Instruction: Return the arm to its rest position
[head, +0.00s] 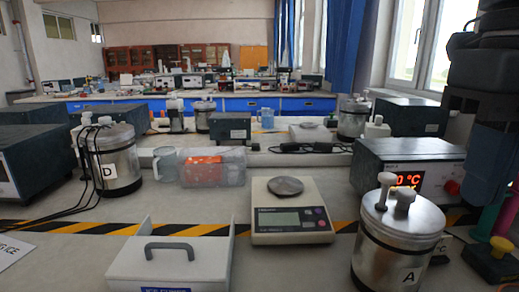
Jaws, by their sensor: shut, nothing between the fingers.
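Part of my own dark arm (485,75) hangs at the upper right edge of the head view. It is cut off by the frame. My gripper's fingers cannot be made out in this view. No held object shows.
A steel calorimeter marked A (392,250) stands at the front right, near a heater with a red display (380,158). A balance (290,222) and a white box with a grey handle (170,272) are front and centre. Calorimeter D (118,165) is at left, with cables.

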